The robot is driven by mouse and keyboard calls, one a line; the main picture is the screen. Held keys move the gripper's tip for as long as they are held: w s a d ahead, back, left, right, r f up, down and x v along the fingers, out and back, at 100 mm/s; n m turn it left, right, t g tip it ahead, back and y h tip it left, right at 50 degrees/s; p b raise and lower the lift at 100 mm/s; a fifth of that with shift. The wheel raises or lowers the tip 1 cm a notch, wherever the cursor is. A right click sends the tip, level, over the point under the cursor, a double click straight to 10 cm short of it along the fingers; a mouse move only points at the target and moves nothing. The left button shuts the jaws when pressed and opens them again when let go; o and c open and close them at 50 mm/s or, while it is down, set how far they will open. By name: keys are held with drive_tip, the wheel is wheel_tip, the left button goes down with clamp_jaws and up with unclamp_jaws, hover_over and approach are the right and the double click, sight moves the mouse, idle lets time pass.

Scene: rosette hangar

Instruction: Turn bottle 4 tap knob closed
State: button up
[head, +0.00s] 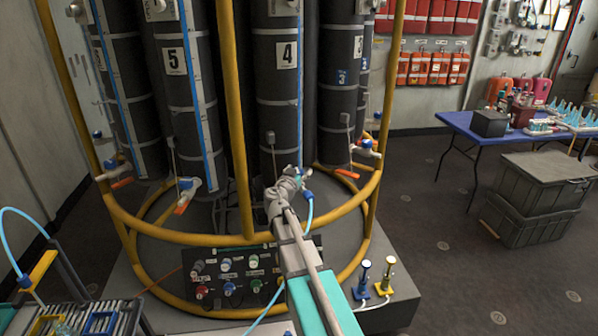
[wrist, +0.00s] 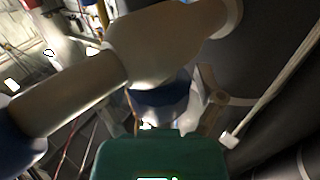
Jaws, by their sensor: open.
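Bottle 4 (head: 276,95) is a tall black cylinder with a white "4" label and a blue strip down its side. My arm reaches up to its foot, where my gripper (head: 297,178) is at tap height. The bottle 4 tap is mostly hidden behind my gripper and wrist in the head view, so the knob's angle cannot be read. In the wrist view, a blue rounded part (wrist: 160,102) shows close by, partly covered by a large pale tube; I cannot tell whether it is the knob. My gripper is open, and contact is unclear.
Bottle 5 (head: 185,90) stands to the left, with its own blue-knobbed tap (head: 186,190) below. A yellow tubular frame (head: 190,233) rings the bottles, with an upright close left of my gripper. A control panel (head: 225,278) lies below. A blue table (head: 465,125) and grey crates (head: 535,195) stand right.

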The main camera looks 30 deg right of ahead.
drive_tip(key=c, duration=1)
drive_tip(key=shift+c, duration=0.2)
drive_tip(key=shift+w+m+g+h, duration=0.1)
drive_tip(key=shift+m+g+h, duration=0.3)
drive_tip(key=shift+g, duration=0.1)
drive_tip(key=shift+d+m+g+h, duration=0.1)
drive_tip(key=shift+m+g+h, duration=1)
drive_tip(key=shift+g, duration=0.5)
drive_tip(key=shift+s+m+g+h, duration=0.25)
drive_tip(key=shift+m+g+h, duration=0.25)
drive_tip(key=shift+m+g, duration=0.5)
